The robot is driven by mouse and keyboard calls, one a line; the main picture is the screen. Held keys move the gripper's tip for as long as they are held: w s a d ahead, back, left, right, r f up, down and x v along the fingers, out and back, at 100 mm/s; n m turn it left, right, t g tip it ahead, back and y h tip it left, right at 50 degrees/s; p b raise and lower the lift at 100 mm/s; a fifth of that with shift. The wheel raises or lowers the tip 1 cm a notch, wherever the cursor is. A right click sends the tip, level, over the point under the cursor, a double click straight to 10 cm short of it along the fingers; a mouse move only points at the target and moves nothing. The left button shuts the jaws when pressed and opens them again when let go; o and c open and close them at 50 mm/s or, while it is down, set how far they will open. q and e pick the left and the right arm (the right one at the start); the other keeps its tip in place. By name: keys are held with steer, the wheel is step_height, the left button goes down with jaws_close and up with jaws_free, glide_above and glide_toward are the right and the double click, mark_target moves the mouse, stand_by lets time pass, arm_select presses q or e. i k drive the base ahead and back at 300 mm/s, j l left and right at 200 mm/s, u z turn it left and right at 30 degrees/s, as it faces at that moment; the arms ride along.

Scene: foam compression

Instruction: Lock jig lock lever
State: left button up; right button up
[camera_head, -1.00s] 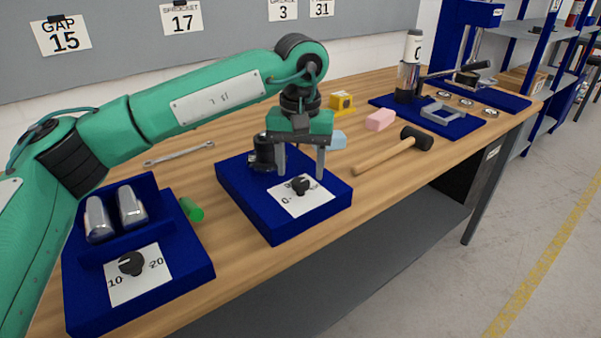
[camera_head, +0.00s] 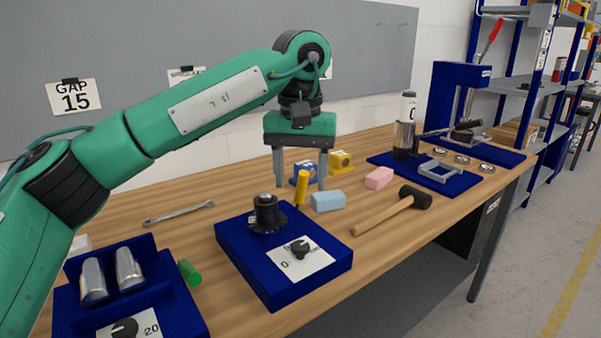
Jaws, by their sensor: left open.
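A blue box fixture (camera_head: 285,285) stands on the bench with a black toothed part (camera_head: 266,216) and a black dial knob (camera_head: 299,247) on a white card on its top. A short upright yellow lever (camera_head: 301,187) shows at the box's back right edge; I cannot tell exactly where its foot is fixed. My left gripper (camera_head: 301,186) points down with its two fingers apart and empty. In the picture the yellow lever lies between the fingers, but I cannot tell how deep the gap is. My right gripper is out of view.
A light blue block (camera_head: 328,202), pink block (camera_head: 379,178) and mallet (camera_head: 395,211) lie right of the fixture. A blue tray with metal cylinders (camera_head: 129,269) and a green cylinder (camera_head: 189,272) are at left. A wrench (camera_head: 180,213) lies behind. A press (camera_head: 459,100) stands far right.

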mark_target(303, 175)
steer(key=k, duration=1)
